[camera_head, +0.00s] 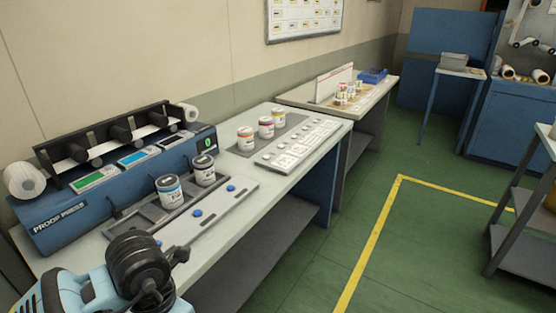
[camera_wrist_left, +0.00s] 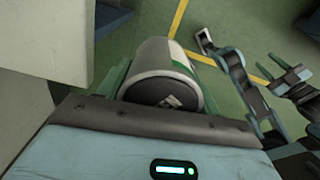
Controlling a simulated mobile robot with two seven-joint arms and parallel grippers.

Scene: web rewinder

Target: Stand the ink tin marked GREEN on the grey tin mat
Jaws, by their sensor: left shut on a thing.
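In the left wrist view my left gripper (camera_wrist_left: 160,90) is shut on a tin (camera_wrist_left: 166,60) with a green band, the GREEN ink tin by its colour. Its dark round end faces the camera and its marking is not readable. The grey tin mat (camera_head: 293,120) lies on the bench in the head view, with an orange-, a red- and a yellow-banded tin in a row on it. My left arm shows at the lower left of the head view, its fingers and the held tin hidden. Parts of my right arm show at the right of the left wrist view; its jaw state is unclear.
The blue proof press (camera_head: 110,185) stands at the left. A blue-banded tin (camera_head: 170,192) and a black-banded tin (camera_head: 204,170) stand in the tray before it. A pale button panel (camera_head: 297,143) lies in front of the mat. A second table (camera_head: 380,93) stands beyond.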

